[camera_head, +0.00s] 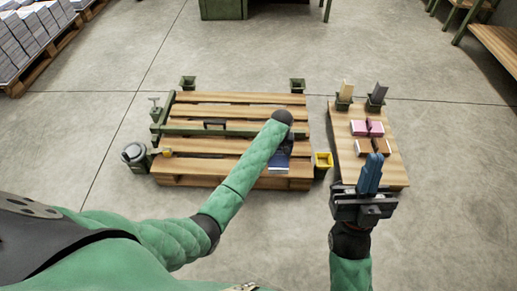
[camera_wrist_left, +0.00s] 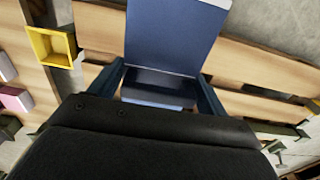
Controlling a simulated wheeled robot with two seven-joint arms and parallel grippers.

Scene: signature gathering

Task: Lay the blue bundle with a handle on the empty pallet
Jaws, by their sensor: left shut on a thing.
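The blue bundle (camera_head: 278,162) is over the front right part of the wooden pallet (camera_head: 205,97), partly hidden by my left arm. In the left wrist view, the blue bundle (camera_wrist_left: 175,35) stands between the fingers of my left gripper (camera_wrist_left: 160,72), which is shut on it. Its handle is hidden, and I cannot tell whether the bundle touches the slats. Pallet slats (camera_wrist_left: 105,28) show behind it. My right gripper (camera_head: 370,172) is shut and empty, over the near end of the side table.
The side table (camera_head: 388,172) holds a pink bundle (camera_head: 366,128) and a brown-and-white bundle (camera_head: 373,147). A yellow box (camera_head: 323,160) stands at the pallet's right front corner. A green bar (camera_head: 185,131) crosses the pallet. Green cups (camera_head: 188,82) stand at the back corners.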

